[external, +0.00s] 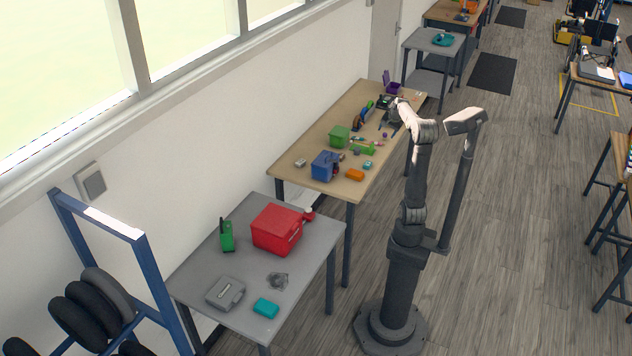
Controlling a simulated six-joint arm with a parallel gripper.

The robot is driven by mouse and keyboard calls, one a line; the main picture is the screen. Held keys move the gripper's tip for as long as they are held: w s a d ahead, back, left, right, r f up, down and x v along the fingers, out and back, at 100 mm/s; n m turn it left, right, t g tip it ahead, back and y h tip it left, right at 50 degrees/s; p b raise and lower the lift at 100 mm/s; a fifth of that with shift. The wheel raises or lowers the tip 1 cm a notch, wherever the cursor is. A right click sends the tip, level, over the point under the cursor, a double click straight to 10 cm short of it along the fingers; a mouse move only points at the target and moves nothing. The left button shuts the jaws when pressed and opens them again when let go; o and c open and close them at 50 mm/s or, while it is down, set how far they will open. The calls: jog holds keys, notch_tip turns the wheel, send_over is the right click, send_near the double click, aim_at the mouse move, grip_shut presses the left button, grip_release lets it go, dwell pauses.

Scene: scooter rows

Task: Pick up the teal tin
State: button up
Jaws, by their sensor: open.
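A teal tin-like box (266,308) lies near the front edge of the grey table (205,266). A smaller teal item (367,165) lies near the front right edge of the wooden table (310,181); it is too small to tell what it is. My gripper (391,127) is small and dark in the picture, over the far part of the wooden table, well away from the teal box. It looks open, and I see nothing held in it.
On the grey table are a red box (277,229), a green radio-like object (227,236), a grey case (226,293) and a small grey object (278,280). The wooden table holds a blue box (324,165), a green box (339,136), an orange item (355,175) and clutter.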

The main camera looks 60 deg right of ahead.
jog(key=g+y, duration=0.2)
jog(key=g, duration=0.2)
send_over(368, 163)
notch_tip(368, 163, down, 11)
jog(key=f, duration=1.2)
jog(key=shift+w+a+f, duration=0.1)
jog(key=shift+a+f, duration=0.1)
jog(key=shift+d+f, duration=0.15)
jog(key=shift+f, duration=2.55)
jog(key=c, duration=1.1)
